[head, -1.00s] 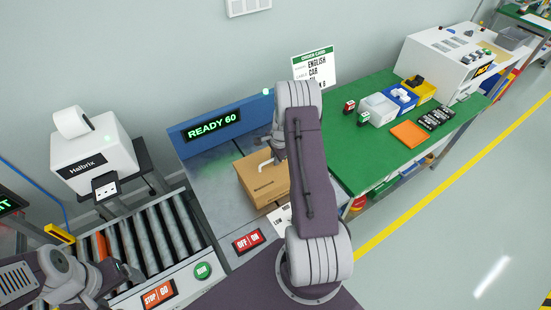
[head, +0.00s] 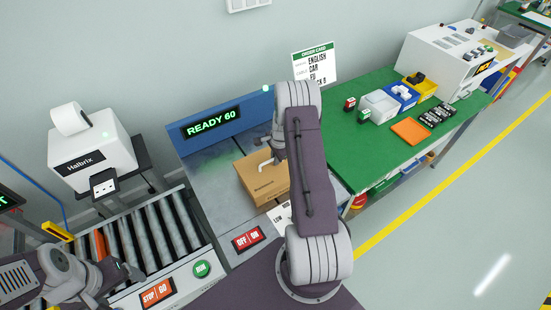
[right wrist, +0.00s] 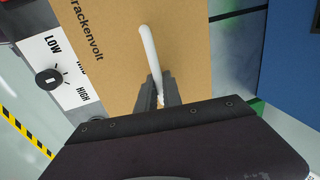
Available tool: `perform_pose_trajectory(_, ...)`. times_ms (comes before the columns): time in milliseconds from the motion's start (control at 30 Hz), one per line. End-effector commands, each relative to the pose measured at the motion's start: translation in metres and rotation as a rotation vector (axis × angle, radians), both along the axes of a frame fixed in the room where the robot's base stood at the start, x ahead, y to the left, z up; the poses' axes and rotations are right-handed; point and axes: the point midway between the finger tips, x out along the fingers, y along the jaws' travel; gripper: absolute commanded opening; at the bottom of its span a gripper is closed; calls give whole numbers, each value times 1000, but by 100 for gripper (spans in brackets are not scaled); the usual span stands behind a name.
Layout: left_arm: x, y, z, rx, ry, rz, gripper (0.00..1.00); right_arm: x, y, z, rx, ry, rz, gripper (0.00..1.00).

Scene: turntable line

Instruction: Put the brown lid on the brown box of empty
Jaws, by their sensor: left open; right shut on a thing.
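The brown box (head: 281,202) stands on the grey bed of the sealing station. Its flat brown top, the lid (head: 261,183), bears printed lettering and fills much of the right wrist view (right wrist: 185,40). A white bent handle (head: 265,164) stands over this top; it also shows in the right wrist view (right wrist: 148,50). My right gripper (right wrist: 157,97) is shut on the handle's end, close above the brown top. I cannot make out a gap between lid and box. My left gripper (head: 129,272) is open and empty at the lower left, by the conveyor.
A blue panel reading READY 60 (head: 211,122) stands behind the box. The OFF/ON switch (head: 248,240) and LOW/HIGH dial plate (head: 279,218) are in front. The roller conveyor (head: 150,235) lies left, the green table (head: 375,165) with bins right. My right arm hides part of the station.

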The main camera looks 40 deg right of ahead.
Motion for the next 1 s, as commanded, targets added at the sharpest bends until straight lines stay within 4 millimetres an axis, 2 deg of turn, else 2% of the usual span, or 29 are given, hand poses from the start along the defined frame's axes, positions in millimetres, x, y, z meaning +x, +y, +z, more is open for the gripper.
perform_pose_trajectory(400, 0, 0, 0, 0, 0, 0, 77, 0, 0, 0, 0, 0, 0, 0)
perform_pose_trajectory(433, 0, 0, 0, 0, 0, 0, 77, 0, 0, 0, 0, 0, 0, 16)
perform_pose_trajectory(500, 0, 0, 0, 0, 0, 0, 77, 0, 0, 0, 0, 0, 0, 35)
perform_pose_trajectory(833, 0, 0, -1, 0, 0, 0, 77, 0, 0, 1, 0, 0, 0, 35)
perform_pose_trajectory(933, 0, 0, -3, 0, 0, 0, 77, -2, 0, 14, -1, -2, 0, 35)
perform_pose_trajectory(1000, 0, 0, -5, 0, 0, 0, 77, -5, 0, 29, -3, -5, 0, 35)
